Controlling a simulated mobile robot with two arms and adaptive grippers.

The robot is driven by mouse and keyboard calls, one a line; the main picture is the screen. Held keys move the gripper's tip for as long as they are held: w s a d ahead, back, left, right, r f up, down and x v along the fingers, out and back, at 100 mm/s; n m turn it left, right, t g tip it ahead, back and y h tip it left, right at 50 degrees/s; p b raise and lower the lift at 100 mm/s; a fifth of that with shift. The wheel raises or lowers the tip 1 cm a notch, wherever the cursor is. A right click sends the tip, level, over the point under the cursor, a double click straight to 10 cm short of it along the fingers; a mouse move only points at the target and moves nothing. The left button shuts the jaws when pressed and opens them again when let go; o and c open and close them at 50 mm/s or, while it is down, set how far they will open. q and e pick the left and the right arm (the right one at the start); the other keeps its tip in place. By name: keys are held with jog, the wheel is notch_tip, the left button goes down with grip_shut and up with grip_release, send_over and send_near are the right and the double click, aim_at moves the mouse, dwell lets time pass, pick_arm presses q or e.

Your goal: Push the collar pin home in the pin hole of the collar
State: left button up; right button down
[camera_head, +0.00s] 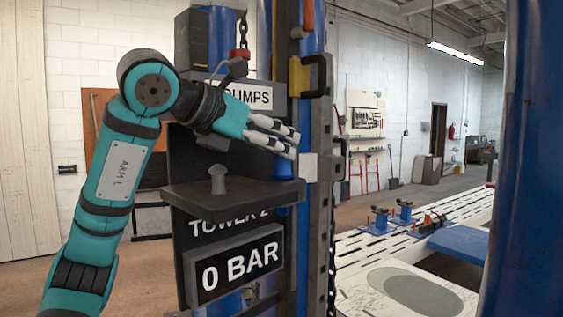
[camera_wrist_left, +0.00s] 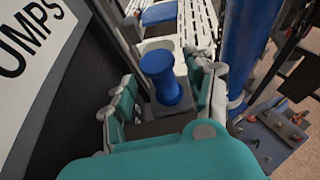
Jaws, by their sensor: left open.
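My left gripper (camera_head: 293,143) is open, its fingers pointing right beside the dark tower panel. In the left wrist view, a blue pin-like piece (camera_wrist_left: 162,78) with a round flat head and a narrower waist shows between the spread fingers of the left gripper (camera_wrist_left: 165,95); I cannot tell whether they touch it. It appears to be the collar pin. In the head view a blue piece (camera_head: 283,165) shows below the fingertips at the right end of a dark shelf (camera_head: 235,198). The pin hole is hidden. My right gripper is not in view.
A grey mushroom-shaped knob (camera_head: 218,180) stands on the shelf. A "0 BAR" display (camera_head: 235,265) is below. A steel upright with a hanging chain and a blue column (camera_head: 525,160) stand to the right. A slotted white bench (camera_head: 365,245) lies beyond.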

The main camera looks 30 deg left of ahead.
pick_arm(q)
jog(key=x, duration=0.3)
jog(key=shift+w+p, duration=0.15)
jog(key=shift+p, duration=0.15)
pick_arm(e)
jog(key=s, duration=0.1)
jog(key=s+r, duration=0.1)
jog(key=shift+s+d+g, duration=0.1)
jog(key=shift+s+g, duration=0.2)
